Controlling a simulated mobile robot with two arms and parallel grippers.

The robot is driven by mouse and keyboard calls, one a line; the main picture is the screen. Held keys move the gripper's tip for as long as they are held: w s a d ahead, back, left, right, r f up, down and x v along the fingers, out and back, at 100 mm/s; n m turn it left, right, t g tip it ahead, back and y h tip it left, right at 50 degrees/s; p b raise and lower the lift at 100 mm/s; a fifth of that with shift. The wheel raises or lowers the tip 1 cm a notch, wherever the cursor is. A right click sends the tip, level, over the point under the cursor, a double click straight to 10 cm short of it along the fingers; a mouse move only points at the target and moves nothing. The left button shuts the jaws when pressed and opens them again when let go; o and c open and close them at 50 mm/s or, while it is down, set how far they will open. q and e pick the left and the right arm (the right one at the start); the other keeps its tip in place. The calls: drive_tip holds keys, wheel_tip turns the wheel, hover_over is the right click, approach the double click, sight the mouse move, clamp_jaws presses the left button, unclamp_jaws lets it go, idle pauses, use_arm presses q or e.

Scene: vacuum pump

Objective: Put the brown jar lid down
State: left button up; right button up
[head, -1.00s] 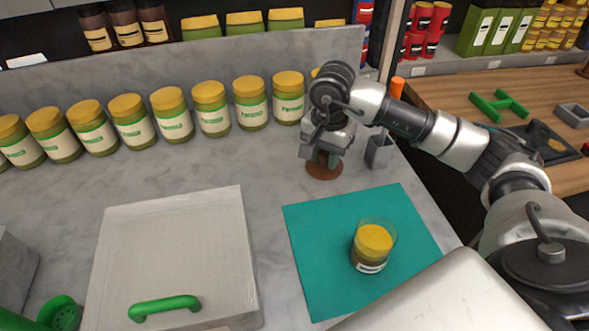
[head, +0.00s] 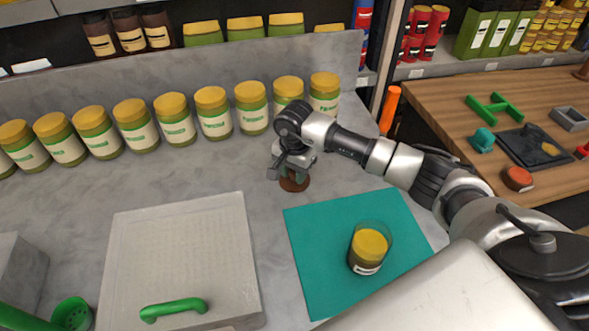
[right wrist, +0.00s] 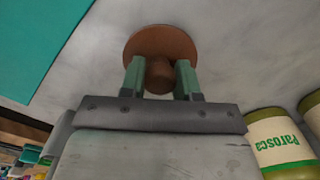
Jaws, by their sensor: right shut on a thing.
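The brown jar lid (head: 294,182) is a round disc with a knob on top. In the head view it is at the counter surface, above the teal mat. My right gripper (head: 291,172) is over it with its fingers around the knob. In the right wrist view, the green fingers of the right gripper (right wrist: 160,80) are on both sides of the lid's knob, and the lid (right wrist: 160,45) appears flat against or very close to the grey counter. I cannot tell whether it touches. My left gripper is not in view.
A jar with yellow contents (head: 369,247) stands on the teal mat (head: 310,240). A row of yellow-lidded jars (head: 214,114) lines the back of the counter. A grey box with a green handle (head: 180,250) is at the left. Bare counter (head: 240,165) lies left of the lid.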

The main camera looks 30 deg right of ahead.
drive_tip(key=shift+f, duration=0.15)
drive_tip(key=o, duration=0.9)
drive_tip(key=shift+r, duration=0.3)
drive_tip(key=shift+r+b, duration=1.6)
drive_tip(key=shift+r, duration=4.3)
